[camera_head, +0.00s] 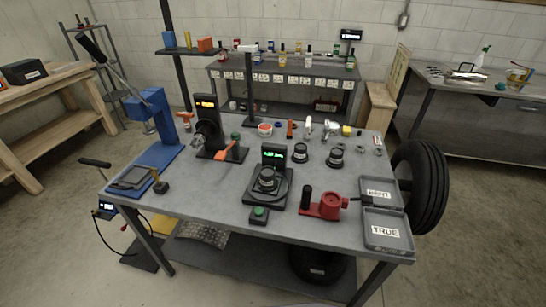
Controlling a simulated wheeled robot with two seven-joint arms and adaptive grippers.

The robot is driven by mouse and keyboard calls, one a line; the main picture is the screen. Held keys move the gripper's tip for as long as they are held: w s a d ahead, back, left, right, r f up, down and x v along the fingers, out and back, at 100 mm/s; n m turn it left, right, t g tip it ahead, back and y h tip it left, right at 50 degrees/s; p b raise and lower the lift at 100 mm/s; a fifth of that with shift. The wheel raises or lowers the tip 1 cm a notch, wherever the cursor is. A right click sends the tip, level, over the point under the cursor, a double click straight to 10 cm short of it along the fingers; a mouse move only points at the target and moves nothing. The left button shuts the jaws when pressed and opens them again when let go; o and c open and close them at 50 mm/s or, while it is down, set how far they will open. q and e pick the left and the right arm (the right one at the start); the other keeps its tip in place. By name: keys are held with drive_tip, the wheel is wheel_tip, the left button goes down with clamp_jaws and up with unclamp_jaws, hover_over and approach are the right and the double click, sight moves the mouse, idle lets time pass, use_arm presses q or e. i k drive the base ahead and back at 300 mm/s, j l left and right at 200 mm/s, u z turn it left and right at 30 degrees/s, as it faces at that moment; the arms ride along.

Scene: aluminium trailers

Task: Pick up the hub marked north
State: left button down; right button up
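Two dark round hub-like parts with lighter tops stand on the grey workbench (215,205) right of centre: a left one (300,153) and a right one (335,156). A third similar part (267,179) sits on the round plate of a black device (281,197) with a green-lit display. No marking is readable on any of them, so I cannot tell which is marked north. Neither of my grippers is in view.
A blue press (152,112) stands at the bench's left, a black device with an orange display (207,115) behind. A red fixture (325,206) is front right. Grey trays labelled BENT (364,185) and TRUE (386,244) lie at the right edge, near a tyre (425,185).

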sight(266, 183)
drive_tip(key=k+j+z, duration=0.1)
drive_tip(key=j+z, duration=0.2)
drive_tip(key=k+j+z, duration=0.25)
drive_tip(key=j, duration=0.2)
drive_tip(key=k+j+z, duration=0.15)
drive_tip(key=j+z, duration=0.15)
drive_tip(key=k+j+z, duration=0.25)
drive_tip(key=i+j, duration=0.05)
drive_tip(key=j, duration=0.05)
